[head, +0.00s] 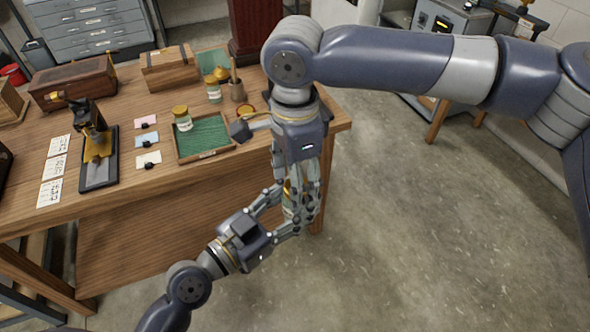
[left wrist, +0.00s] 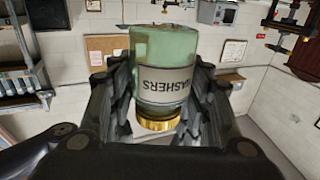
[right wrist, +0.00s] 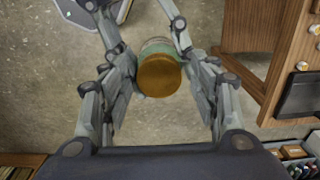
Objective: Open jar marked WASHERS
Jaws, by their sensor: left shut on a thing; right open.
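The jar marked WASHERS (left wrist: 163,78) is pale green glass with a white label and a gold lid (left wrist: 158,123). It appears upside down in the left wrist view. My left gripper (head: 286,212) is shut around the jar's body and holds it off the table, past the front edge. My right gripper (head: 301,200) points down from above with its fingers open around the lid. In the right wrist view the gold lid (right wrist: 159,75) is between the spread fingers, with no clear contact. In the head view the fingers hide most of the jar.
The wooden table (head: 130,208) holds a green-lined tray (head: 205,137), a jar with a gold lid (head: 182,119), another jar (head: 213,90) behind, a brush pot (head: 237,90), and a black-based stand (head: 99,165). The floor right of the table (head: 420,230) is clear.

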